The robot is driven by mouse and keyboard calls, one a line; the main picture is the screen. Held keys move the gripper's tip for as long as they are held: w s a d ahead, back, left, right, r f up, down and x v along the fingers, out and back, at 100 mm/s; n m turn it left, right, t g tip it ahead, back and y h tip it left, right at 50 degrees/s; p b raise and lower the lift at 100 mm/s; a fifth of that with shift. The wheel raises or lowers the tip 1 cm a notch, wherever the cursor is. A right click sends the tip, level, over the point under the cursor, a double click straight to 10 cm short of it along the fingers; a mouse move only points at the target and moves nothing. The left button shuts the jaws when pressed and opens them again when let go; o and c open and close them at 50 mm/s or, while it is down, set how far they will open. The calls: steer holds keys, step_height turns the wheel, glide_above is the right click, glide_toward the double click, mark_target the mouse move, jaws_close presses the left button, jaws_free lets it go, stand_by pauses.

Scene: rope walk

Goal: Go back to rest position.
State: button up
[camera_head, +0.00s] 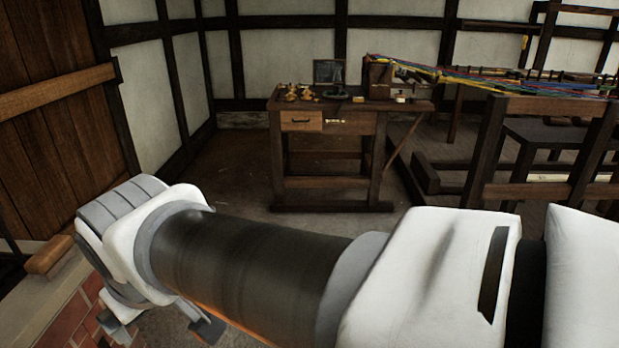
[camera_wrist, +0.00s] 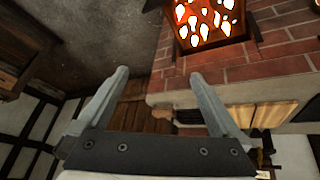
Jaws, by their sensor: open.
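My gripper (camera_wrist: 158,90) shows in the wrist view with its two grey fingers spread apart and nothing between them. Past the fingers are a brick structure (camera_wrist: 240,72) and a brown plank surface beyond. In the head view my arm reaches across the foreground toward the lower left, and its end hangs beside the brick structure (camera_head: 85,316). The gripper's fingertips are mostly hidden behind the wrist there.
Glowing coals sit in a dark frame (camera_wrist: 208,22) on the brickwork, near the gripper. A wooden workbench (camera_head: 335,160) with small brass items stands at the back. Coloured ropes (camera_head: 500,80) run right over timber frames. A plank door (camera_head: 50,110) is at left. Floor before the bench is clear.

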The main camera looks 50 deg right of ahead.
steer(key=s, duration=0.1)
steer(key=s+a, duration=0.1)
steer(key=s+y, duration=0.1)
steer(key=shift+a+r, duration=0.2)
steer(key=shift+r, duration=0.1)
